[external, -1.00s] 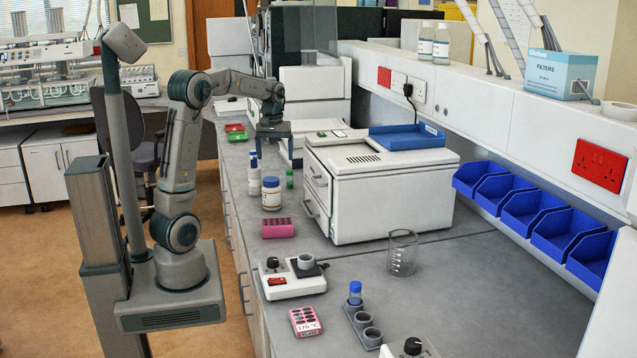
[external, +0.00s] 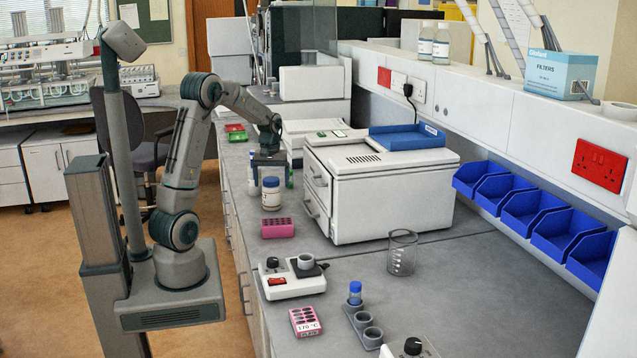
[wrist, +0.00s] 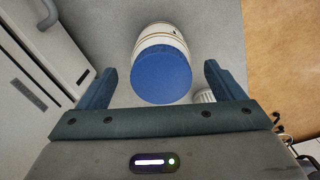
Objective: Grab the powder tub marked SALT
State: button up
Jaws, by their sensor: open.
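A white tub with a blue lid and a yellowish label (external: 271,198) stands upright on the grey bench, left of the white box-shaped instrument. Its label is too small to read. My gripper (external: 268,168) is just behind and above it in the external view, pointing down. In the wrist view the tub's blue lid (wrist: 161,77) lies ahead between the open fingers of my gripper (wrist: 160,74), with visible gaps on both sides. The fingers do not touch it.
A slim bottle (external: 253,172) stands behind the tub, partly hidden by my gripper; a small white ribbed top (wrist: 205,96) shows near the right finger in the wrist view. The white instrument (external: 385,205) stands close on the right. A pink rack (external: 278,228) lies in front.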

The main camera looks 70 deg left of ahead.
aim_at(271, 188)
notch_tip(271, 188, down, 3)
jog(key=shift+s+d+f, duration=0.1)
jog(key=shift+f, duration=0.05)
jog(key=shift+c, duration=0.3)
jog(key=c, duration=1.2)
